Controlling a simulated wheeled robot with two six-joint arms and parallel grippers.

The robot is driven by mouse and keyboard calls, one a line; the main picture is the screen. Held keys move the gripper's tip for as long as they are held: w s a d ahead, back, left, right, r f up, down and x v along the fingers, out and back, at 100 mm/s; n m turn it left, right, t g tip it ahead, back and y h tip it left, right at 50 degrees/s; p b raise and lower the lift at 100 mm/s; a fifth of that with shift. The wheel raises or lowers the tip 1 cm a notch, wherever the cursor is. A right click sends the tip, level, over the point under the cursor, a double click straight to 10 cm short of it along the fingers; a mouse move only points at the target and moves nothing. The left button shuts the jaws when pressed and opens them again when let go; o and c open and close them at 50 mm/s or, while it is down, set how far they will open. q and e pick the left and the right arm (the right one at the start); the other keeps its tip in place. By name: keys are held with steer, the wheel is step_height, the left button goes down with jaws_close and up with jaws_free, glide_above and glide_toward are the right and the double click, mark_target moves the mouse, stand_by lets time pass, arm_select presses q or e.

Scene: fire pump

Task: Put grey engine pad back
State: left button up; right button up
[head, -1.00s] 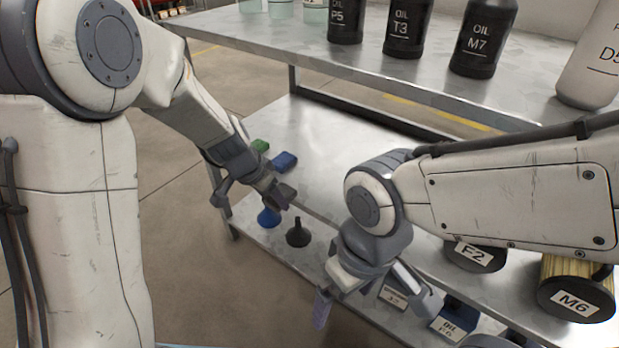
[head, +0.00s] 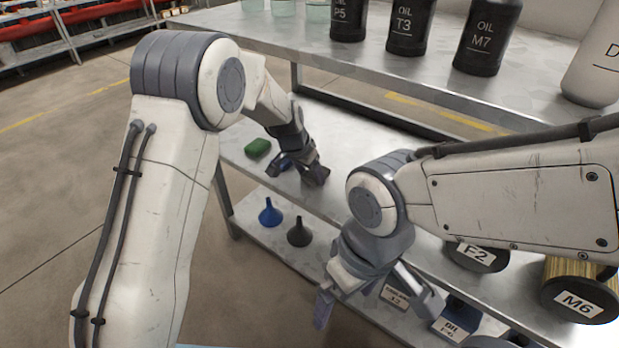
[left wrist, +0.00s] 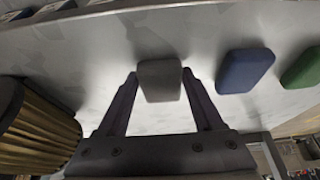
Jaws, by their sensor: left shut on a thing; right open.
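My left gripper (head: 316,177) is over the middle shelf and shut on the grey engine pad. In the left wrist view the grey pad (left wrist: 160,80) sits between the two fingers (left wrist: 160,103). It lines up in a row with a blue pad (left wrist: 245,70) and a green pad (left wrist: 303,68). I cannot tell whether the grey pad touches the shelf. In the head view the gripper mostly hides it. My right gripper (head: 375,298) is open and empty, lower and in front of the shelves.
The middle shelf (head: 345,140) is bare behind the pads. The blue pad (head: 284,163) is close beside my left gripper. A blue funnel (head: 270,213) and a black funnel (head: 299,233) stand on the lower shelf. Filters (head: 477,255) and oil bottles (head: 400,28) are to the right and above.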

arm_select(q)
steer(key=shift+f, duration=0.2)
steer(key=o, duration=1.3)
steer(key=shift+r, duration=0.2)
steer(key=p+v, duration=0.4)
steer(key=v, duration=0.8)
steer(key=shift+f, duration=0.15)
